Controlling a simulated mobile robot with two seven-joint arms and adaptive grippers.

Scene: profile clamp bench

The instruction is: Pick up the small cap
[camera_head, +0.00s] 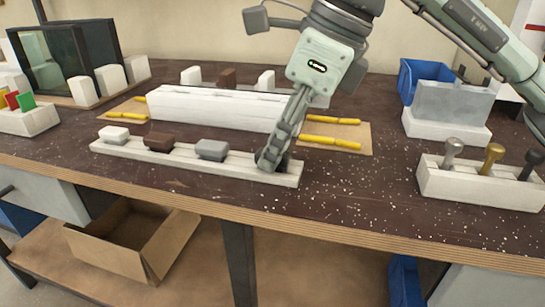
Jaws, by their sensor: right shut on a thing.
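A long white rack (195,165) lies along the front of the bench. A white cap (114,134), a dark brown cap (159,142) and a grey cap (211,149) sit on it from left to right. My right gripper (267,163) points down at the rack's right end, just right of the grey cap. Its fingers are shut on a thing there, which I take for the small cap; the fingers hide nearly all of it. My left gripper is out of view.
A white clamp block (215,108) with yellow-handled pieces (330,142) stands behind the rack. A white holder (478,186) with metal, gold and dark knobs and a blue bin (422,72) are at the right. White specks litter the front right bench surface.

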